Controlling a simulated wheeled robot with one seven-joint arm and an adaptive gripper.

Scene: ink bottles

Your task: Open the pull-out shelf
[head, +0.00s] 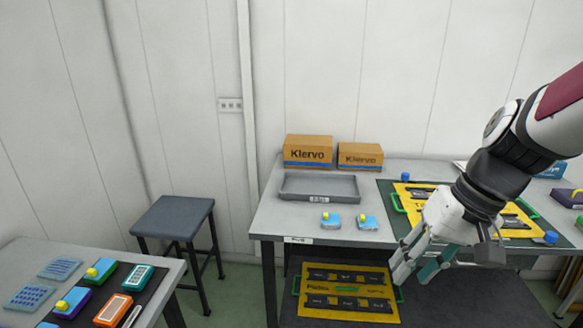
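The pull-out shelf (465,302) is a dark, flat board below the worktable (262,222). It shows in front of and under the table's front edge, its near part cut off by the picture's bottom. How far out it stands is hard to tell. A yellow tray (347,314) with green handles and dark inserts lies on it. My gripper (415,275) comes down from the right, past the table's front edge. Its fingers point down over the shelf, beside the tray's right handle. They look apart with nothing between them; contact with the shelf cannot be told.
A stool (173,217) stands left. A second table (30,258) with coloured blocks is at lower left.

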